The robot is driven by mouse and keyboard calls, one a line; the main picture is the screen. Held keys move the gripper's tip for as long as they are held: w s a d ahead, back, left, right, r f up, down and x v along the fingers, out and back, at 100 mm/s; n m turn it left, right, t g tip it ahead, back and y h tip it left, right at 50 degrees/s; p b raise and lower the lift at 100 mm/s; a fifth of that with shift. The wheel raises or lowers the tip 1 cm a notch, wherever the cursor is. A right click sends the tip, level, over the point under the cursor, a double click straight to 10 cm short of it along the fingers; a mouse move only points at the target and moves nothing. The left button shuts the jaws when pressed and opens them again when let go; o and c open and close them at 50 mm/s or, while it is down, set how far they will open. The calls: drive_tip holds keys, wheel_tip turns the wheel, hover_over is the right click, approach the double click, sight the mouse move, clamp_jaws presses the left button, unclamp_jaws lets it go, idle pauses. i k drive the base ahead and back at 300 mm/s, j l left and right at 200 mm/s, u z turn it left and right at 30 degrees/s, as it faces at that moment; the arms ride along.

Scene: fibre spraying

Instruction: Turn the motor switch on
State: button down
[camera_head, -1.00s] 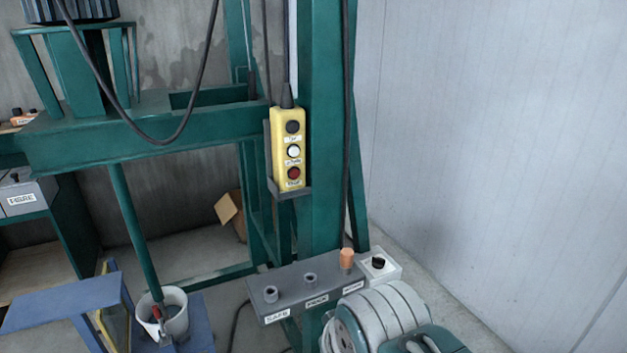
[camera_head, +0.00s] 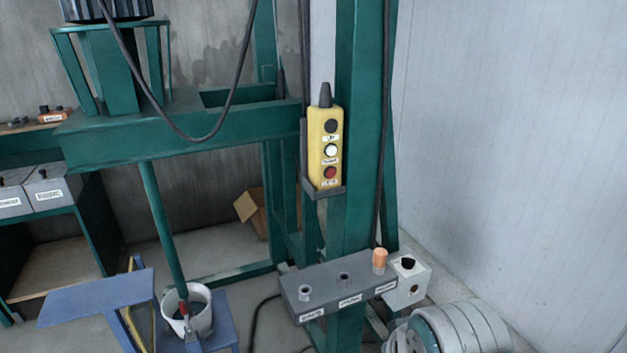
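A small white box (camera_head: 410,281) with a black knob on its sloped top is at the lower right, at the right end of a grey bar. It looks like a switch; I cannot read a motor label on it. A yellow control box (camera_head: 325,150) hangs on the green post, with a black, a white and a red button from top to bottom. The labels between its buttons are too small to read. I cannot tell from the view which of these is the motor switch. My gripper is not in view.
A rounded, ribbed grey-white body (camera_head: 465,328) sits at the lower right. A white bucket (camera_head: 190,312) with a tool stands lower left. The pale wall (camera_head: 510,150) closes the right side.

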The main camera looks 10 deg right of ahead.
sight(408, 263)
drive_tip(key=i+l, duration=0.35)
drive_tip(key=l, duration=0.15)
drive_tip(key=i+l+z, duration=0.1)
drive_tip(key=i+l, duration=0.2)
drive_tip(key=l, duration=0.25)
